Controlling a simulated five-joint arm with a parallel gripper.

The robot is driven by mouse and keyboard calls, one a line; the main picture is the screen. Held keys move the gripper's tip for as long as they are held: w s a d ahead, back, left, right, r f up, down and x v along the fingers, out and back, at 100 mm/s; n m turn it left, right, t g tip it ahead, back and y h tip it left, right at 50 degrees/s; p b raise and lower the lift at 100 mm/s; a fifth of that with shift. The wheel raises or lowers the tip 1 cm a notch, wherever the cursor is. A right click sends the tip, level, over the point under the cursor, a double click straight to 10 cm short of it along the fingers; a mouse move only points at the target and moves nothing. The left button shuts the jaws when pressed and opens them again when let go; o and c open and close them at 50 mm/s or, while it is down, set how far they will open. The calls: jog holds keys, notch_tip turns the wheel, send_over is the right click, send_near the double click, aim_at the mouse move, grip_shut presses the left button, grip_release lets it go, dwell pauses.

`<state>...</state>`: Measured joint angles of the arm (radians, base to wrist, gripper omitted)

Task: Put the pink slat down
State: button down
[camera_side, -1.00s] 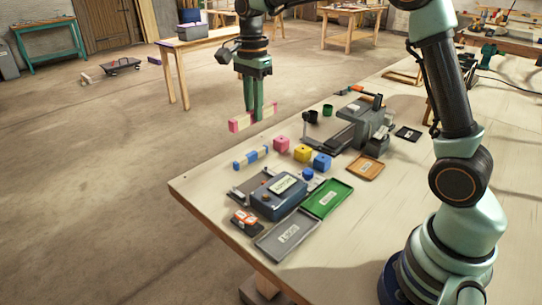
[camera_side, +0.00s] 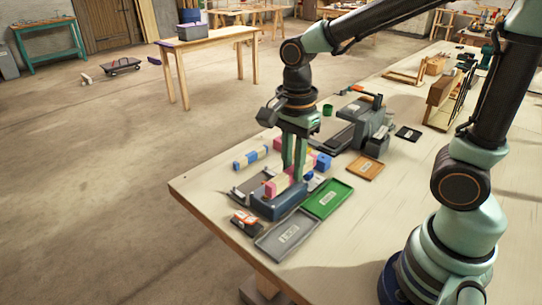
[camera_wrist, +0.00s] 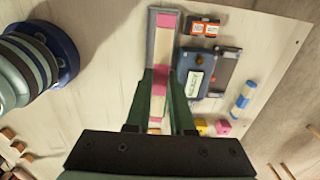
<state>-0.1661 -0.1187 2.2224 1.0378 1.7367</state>
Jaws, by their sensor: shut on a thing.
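The pink slat, striped pink and cream (camera_side: 272,187), is held between the green fingers of my gripper (camera_side: 293,180). In the side view it overlaps the blue box device (camera_side: 275,208) and hides much of its top. In the wrist view the slat (camera_wrist: 163,62) runs lengthwise between the fingers (camera_wrist: 161,95), above the grey tray (camera_wrist: 151,30), beside the device (camera_wrist: 192,75). It appears raised; its exact height cannot be told. The grey tray (camera_side: 270,243) lies in front of the device at the table's front edge.
A green tray (camera_side: 330,203) and an orange tray (camera_side: 364,168) lie to the right. A blue and cream slat (camera_side: 243,162), pink block (camera_side: 277,143) and blue block (camera_side: 323,161) are behind. Orange-and-white boxes (camera_side: 245,219) stand left of the grey tray. The table's right front is clear.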

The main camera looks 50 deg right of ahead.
aim_at(289, 233)
notch_tip(289, 233, down, 16)
jog(key=shift+f, duration=0.2)
dwell(0.4)
jog(key=shift+f, duration=0.15)
jog(key=c, duration=0.8)
grip_release()
